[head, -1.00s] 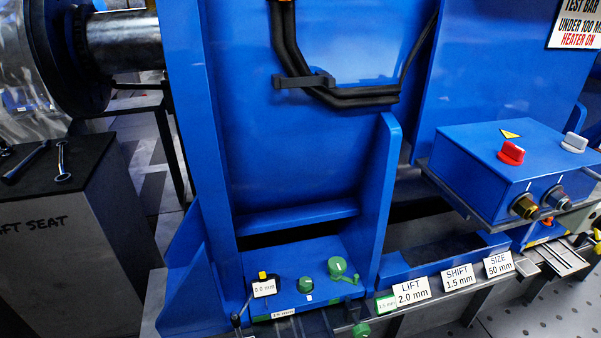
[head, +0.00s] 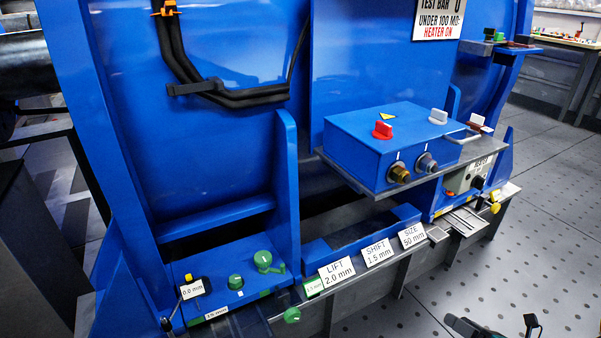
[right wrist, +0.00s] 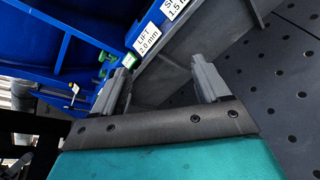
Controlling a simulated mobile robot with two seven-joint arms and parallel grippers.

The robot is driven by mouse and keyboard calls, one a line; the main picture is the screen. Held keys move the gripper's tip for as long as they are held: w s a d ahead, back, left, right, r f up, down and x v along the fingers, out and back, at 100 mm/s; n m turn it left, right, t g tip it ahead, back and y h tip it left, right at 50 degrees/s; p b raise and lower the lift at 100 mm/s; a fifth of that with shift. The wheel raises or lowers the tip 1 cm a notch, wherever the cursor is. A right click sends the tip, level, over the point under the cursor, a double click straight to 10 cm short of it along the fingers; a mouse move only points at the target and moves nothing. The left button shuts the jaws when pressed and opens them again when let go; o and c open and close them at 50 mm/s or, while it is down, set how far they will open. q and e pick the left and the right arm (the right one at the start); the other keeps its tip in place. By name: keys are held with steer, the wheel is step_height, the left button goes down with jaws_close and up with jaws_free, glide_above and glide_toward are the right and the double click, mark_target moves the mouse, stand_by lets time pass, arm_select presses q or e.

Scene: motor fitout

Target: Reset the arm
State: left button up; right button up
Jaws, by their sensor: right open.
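My right gripper (head: 492,326) shows at the bottom edge of the head view, at the right, low in front of the blue machine. In the right wrist view its two grey fingers (right wrist: 160,85) stand apart with nothing between them. It is open and empty, pointing toward the machine's front rail near the LIFT 2.0 mm label (right wrist: 148,38). It seems apart from the rail. My left gripper is not in view.
The blue machine (head: 220,150) fills the left and middle. A blue control box (head: 385,145) with red and grey knobs juts out on a shelf. Green knobs (head: 264,260) and labels line the front rail (head: 370,275). Perforated floor (head: 530,260) at the right is clear.

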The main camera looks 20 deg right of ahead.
steer(key=a+f+m+g+h, duration=0.1)
steer(key=a+m+g+h, duration=0.5)
steer(key=a+m, duration=0.65)
steer(key=w+a+r+m+y, duration=0.3)
steer(key=a+r+m+y, duration=0.3)
steer(key=a+r, duration=0.65)
steer(key=a+m+t+y, duration=0.2)
steer(key=a+m, duration=0.6)
steer(key=a, duration=0.6)
arm_select(q)
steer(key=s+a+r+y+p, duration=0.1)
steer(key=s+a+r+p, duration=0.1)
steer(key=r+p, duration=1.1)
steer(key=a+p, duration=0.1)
steer(key=p, duration=0.5)
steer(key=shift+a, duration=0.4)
arm_select(e)
steer(key=s+d+r+h, duration=0.1)
steer(key=d+r, duration=0.2)
steer(key=r, duration=1)
steer(key=shift+s+d+r+h, duration=0.15)
steer(key=shift+d+r+h, duration=0.05)
steer(key=shift+r+h, duration=0.1)
